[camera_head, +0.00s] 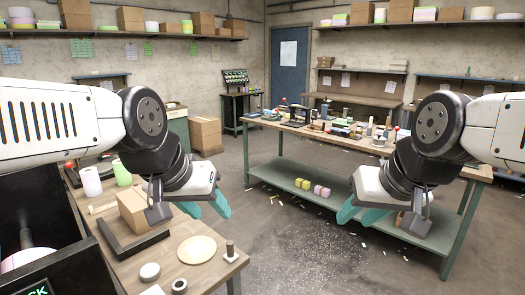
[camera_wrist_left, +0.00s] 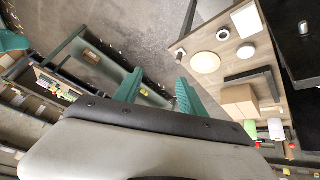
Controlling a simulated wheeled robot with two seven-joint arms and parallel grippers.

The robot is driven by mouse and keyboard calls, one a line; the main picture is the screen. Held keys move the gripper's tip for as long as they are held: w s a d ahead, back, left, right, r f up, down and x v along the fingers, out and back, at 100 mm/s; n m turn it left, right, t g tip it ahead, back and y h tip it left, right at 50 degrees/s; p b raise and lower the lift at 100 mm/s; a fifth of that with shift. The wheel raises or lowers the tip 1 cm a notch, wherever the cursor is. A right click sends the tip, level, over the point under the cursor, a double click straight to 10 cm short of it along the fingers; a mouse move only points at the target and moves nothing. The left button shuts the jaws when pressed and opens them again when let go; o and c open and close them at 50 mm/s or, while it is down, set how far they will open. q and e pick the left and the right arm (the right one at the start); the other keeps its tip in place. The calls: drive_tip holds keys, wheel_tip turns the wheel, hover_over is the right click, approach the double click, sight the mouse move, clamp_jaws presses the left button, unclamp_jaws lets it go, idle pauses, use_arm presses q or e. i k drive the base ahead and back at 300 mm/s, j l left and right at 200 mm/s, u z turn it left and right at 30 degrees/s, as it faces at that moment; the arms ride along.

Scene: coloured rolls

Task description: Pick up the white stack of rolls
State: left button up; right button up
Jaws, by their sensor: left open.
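A white upright roll stack (camera_head: 91,181) stands on the left wooden table, beside a light green one (camera_head: 121,172). In the left wrist view the white stack (camera_wrist_left: 276,128) is at the lower right, next to the green one (camera_wrist_left: 249,128). My left gripper (camera_head: 206,205) is open and empty, past the table's right edge and well apart from the white stack. Its fingers also show in the left wrist view (camera_wrist_left: 160,76). My right gripper (camera_head: 380,220) has its teal fingers apart, in front of the far workbench, and appears empty.
A cardboard box (camera_head: 133,208), a dark angled bracket (camera_head: 135,243), a round wooden disc (camera_head: 197,249) and a white ring roll (camera_head: 149,271) lie on the left table. A black bin (camera_head: 85,268) is at its near left.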

sight(90, 178)
drive_tip(key=u, duration=1.55)
drive_tip(key=z, duration=0.55)
drive_tip(key=l+z, duration=0.2)
drive_tip(key=l, duration=0.15)
drive_tip(key=i+l+z, duration=0.25)
drive_tip(key=l+z, duration=0.2)
drive_tip(key=l, duration=0.25)
drive_tip(key=i+l+z, duration=0.1)
drive_tip(key=l+z, duration=0.15)
drive_tip(key=i+l+z, duration=0.15)
drive_tip(key=i+l, duration=0.7)
drive_tip(key=i, duration=0.15)
drive_tip(key=i+u, duration=0.4)
drive_tip(key=i+l+u, duration=0.2)
drive_tip(key=i+u, duration=0.2)
drive_tip(key=i, duration=0.15)
drive_tip(key=i+j+u, duration=0.2)
drive_tip(key=i+u, duration=0.3)
drive_tip(key=i, duration=0.25)
drive_tip(key=i+l+u, duration=0.15)
drive_tip(key=i+u, duration=0.35)
drive_tip(key=i, duration=0.25)
drive_tip(key=i+u, duration=0.3)
drive_tip(key=i, duration=0.15)
drive_tip(key=i+l+u, duration=0.15)
drive_tip(key=i+u, duration=0.15)
drive_tip(key=i, duration=0.15)
